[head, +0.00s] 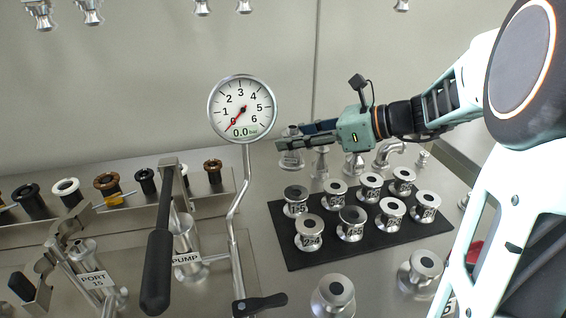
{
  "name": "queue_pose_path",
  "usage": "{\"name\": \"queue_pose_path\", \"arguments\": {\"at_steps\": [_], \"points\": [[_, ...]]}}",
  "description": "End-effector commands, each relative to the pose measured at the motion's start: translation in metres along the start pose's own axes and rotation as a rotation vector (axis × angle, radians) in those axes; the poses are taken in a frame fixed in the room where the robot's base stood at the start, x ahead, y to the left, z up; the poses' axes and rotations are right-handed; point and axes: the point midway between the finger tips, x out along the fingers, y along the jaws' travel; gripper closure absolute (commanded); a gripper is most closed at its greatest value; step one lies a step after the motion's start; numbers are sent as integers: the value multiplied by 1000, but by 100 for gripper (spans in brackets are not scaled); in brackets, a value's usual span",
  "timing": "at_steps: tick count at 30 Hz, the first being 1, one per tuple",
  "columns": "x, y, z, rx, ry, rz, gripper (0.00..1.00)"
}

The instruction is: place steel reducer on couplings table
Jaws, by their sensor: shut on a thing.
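My gripper (291,137) reaches in from the right, over the back of the steel table (262,268). It is shut on a steel reducer (291,161), a shiny flared metal piece. The fingers partly cover it; its lower part shows below them. Whether its base touches the table or hangs just above it I cannot tell. Other steel fittings (320,162) stand close to its right, partly hidden behind my gripper. No sign marks which surface is the couplings table.
A black mat (300,256) with several labelled steel couplings lies in front of my gripper. A pressure gauge (242,108) on a thin pipe stands left of it. A black-handled lever (158,270) and a rack of rings are at left. Loose steel pieces (333,296) stand in front.

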Motion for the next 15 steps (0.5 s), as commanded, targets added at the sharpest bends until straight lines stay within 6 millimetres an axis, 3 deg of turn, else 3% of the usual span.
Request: {"name": "queue_pose_path", "arguments": {"at_steps": [8,15], "points": [[19,1,-10,0,-1,3,99],[42,0,-42,3,-1,1,99]]}}
